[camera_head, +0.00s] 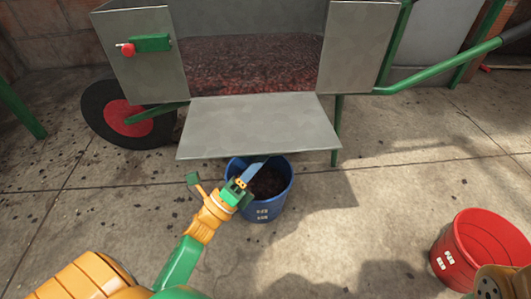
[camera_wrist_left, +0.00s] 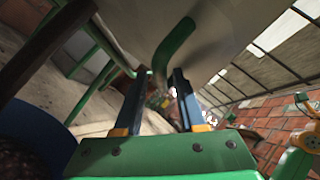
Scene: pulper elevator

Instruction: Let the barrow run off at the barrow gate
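The grey metal barrow (camera_head: 150,60) stands at the top, its front open on dark reddish pulp (camera_head: 250,65). Its grey gate flap (camera_head: 260,125) hangs out low over a blue bucket (camera_head: 262,212) holding dark matter. My left gripper (camera_head: 254,172) is at the bucket's rim, just below the flap's front edge. In the left wrist view its two fingers (camera_wrist_left: 160,72) are apart. A bent green handle (camera_wrist_left: 175,45) under a grey panel runs down between the fingertips; I cannot tell whether they touch it. My right gripper is not in view.
A red bucket (camera_head: 485,245) stands at right on the concrete floor. The barrow's wheel (camera_head: 125,115) is at left, a green leg (camera_head: 337,130) right of the flap, a green handle bar (camera_head: 440,75) far right. The middle floor is clear apart from scattered dark bits.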

